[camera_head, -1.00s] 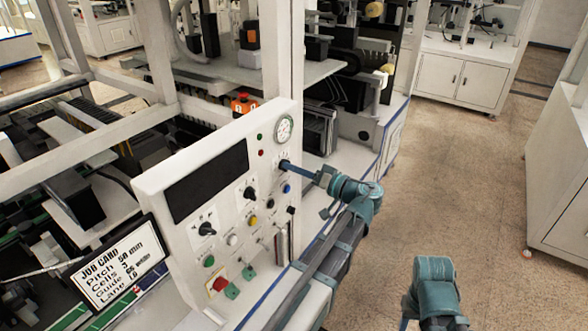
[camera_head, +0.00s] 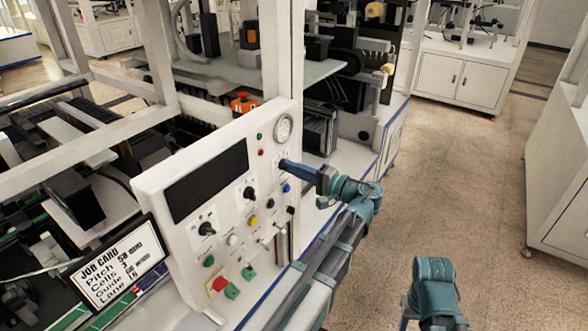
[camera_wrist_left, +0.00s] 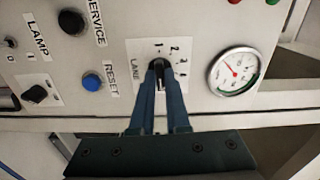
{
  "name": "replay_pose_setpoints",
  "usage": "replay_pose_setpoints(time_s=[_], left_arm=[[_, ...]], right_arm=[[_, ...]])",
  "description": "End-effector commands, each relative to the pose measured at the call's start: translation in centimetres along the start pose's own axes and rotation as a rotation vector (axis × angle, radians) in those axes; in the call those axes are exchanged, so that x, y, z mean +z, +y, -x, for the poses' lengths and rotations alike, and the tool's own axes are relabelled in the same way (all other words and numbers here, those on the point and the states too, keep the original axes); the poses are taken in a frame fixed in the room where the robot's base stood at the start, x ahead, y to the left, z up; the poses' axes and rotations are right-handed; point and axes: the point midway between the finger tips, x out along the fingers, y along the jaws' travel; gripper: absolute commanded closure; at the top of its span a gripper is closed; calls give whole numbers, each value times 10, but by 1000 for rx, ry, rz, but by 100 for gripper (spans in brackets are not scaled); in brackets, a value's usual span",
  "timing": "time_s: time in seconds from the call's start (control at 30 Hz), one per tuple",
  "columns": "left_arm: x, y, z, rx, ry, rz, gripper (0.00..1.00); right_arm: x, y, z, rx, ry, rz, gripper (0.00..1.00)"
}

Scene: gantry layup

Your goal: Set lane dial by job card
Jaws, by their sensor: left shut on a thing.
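The lane dial (camera_wrist_left: 158,66) is a small black knob on a white plate marked LANE, with the numbers 1 to 4 around one side. My left gripper (camera_wrist_left: 161,80) is shut on this knob, a blue finger on each side; which number it points at I cannot tell. In the head view my left gripper (camera_head: 285,164) reaches the upper right of the white control panel (camera_head: 150,190) and hides the dial. The job card (camera_head: 117,262) stands at the panel's lower left, listing pitch, cells, guide and lane; its lane value is too small to read surely.
Close to the lane dial are a round gauge (camera_wrist_left: 234,71), a blue RESET button (camera_wrist_left: 92,82) and a black SERVICE knob (camera_wrist_left: 71,22). Other knobs and buttons fill the panel below. A gantry frame (camera_head: 285,60) rises behind it. The floor (camera_head: 460,180) at right is clear.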

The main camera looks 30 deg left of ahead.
Motion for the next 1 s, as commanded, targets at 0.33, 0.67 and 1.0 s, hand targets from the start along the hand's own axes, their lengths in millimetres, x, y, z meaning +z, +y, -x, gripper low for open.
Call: replay_pose_setpoints(time_s=[0.33, 0.67, 1.0], left_arm=[[0, 1, 0, 2, 1, -69, 100], [0, 1, 0, 2, 1, -73, 100], [0, 0, 0, 1, 1, -71, 56]], right_arm=[[0, 0, 0, 0, 0, 0, 50], [0, 0, 0, 0, 0, 0, 50], [0, 0, 0, 0, 0, 0, 50]])
